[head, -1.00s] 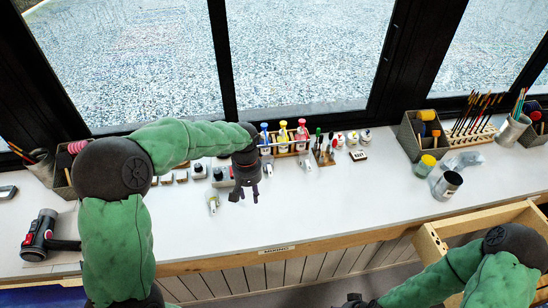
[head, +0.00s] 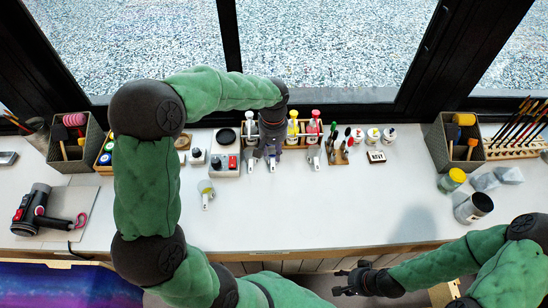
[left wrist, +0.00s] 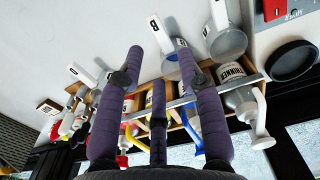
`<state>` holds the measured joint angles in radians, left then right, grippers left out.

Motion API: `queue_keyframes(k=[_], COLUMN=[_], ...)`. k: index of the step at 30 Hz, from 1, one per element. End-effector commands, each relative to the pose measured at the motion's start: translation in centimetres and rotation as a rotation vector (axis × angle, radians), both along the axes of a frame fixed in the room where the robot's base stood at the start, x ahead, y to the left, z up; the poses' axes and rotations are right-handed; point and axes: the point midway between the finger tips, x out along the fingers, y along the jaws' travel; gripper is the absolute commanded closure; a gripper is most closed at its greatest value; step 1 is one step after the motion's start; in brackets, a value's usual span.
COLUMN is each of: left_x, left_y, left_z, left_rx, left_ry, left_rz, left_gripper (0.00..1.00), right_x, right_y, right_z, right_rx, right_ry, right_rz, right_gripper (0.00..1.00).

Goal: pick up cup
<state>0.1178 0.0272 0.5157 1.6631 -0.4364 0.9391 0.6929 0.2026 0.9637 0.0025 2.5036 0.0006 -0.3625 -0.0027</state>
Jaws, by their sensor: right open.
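Several small grey cups with white labelled handles stand in front of the bottle rack. In the head view one cup (head: 250,163) is just left of my left gripper (head: 269,152) and another cup (head: 314,162) is to its right. A separate cup (head: 206,190) with a yellowish part stands nearer the front. In the left wrist view, my left gripper (left wrist: 160,62) has its purple fingers spread, with nothing held between them; one grey cup (left wrist: 228,44) is beside the fingers and another (left wrist: 172,46) shows between the tips. My right gripper (head: 354,279) is open and empty, low in front of the table.
The wooden bottle rack (left wrist: 262,68) stands behind the cups, against the window side. A grey and red device (head: 226,150) is left of the gripper. Bins, brushes and jars (head: 474,208) are at the right. The table's middle front is clear.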

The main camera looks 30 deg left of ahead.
Motion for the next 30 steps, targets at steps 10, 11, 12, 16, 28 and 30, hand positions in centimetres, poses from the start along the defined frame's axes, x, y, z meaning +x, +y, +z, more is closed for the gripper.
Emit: queue_keyframes(k=[10,11,12,16,28,30], left_x=[0.0,0.0,-0.1,-0.1,0.0,0.0], left_y=[0.0,-0.1,-0.1,-0.3,-0.4,-0.4], left_z=[-4.1,-4.3,-4.5,-6.2,-9.0,-9.0], left_rx=[-0.001,-0.001,0.000,-0.001,-0.001,-0.001], left_ry=[0.001,0.001,0.002,0.004,0.001,0.001], left_rz=[0.000,0.000,-0.001,-0.001,0.000,0.000], left_gripper=[0.63,0.63,0.63,0.63,0.63,0.63], right_x=[0.0,0.0,0.0,0.0,0.0,0.0], right_y=[0.0,0.0,0.0,0.0,0.0,0.0], right_z=[-1.1,-1.2,-1.3,-1.9,-2.8,-2.8], right_rx=[0.000,0.000,0.000,0.000,0.000,0.000], right_ry=[0.000,0.000,0.000,0.000,0.000,0.000], right_rz=[0.000,0.000,0.000,0.000,0.000,0.000], right_gripper=[0.49,0.49,0.49,0.49,0.49,0.49])
